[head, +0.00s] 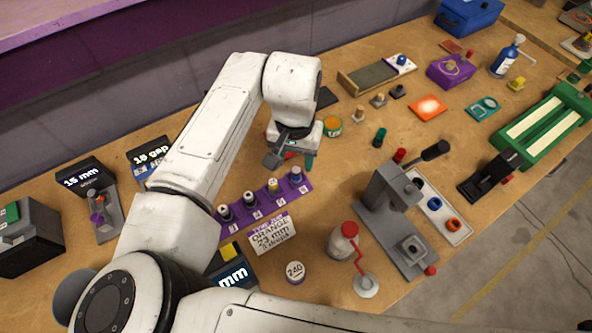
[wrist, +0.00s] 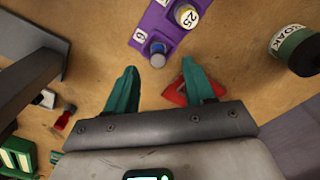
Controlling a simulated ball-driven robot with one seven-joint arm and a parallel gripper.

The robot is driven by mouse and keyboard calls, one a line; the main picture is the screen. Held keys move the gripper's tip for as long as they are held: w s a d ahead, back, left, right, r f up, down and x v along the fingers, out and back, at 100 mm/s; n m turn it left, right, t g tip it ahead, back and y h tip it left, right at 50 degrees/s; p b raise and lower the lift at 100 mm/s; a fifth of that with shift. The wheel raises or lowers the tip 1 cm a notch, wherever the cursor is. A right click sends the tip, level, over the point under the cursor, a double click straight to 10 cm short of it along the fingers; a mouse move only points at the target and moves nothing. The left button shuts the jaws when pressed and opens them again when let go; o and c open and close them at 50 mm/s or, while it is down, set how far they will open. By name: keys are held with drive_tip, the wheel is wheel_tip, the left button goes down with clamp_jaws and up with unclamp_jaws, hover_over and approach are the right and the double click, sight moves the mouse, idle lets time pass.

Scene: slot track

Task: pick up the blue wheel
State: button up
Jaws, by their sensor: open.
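The blue wheel (head: 433,204) looks like a small ring. It lies on a pale tray (head: 462,238) right of the grey press, beside an orange ring (head: 453,225). My gripper (head: 291,160) is well to its left, above the table behind the purple bottle rack. In the wrist view my gripper (wrist: 159,66) has its two teal fingers apart with nothing held between them. The blue wheel is not visible in the wrist view.
The grey press (head: 390,200) with its black-handled lever stands between my gripper and the tray. The purple rack (head: 262,207) of small bottles is below my gripper; a red piece (wrist: 175,95) shows by one finger. A red-topped bottle (head: 342,240) stands in front.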

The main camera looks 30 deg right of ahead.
sight(296, 169)
drive_tip(key=shift+s+d+f+p, duration=0.1)
drive_tip(key=shift+f+p, duration=0.4)
drive_tip(key=shift+f, duration=2.15)
clamp_jaws()
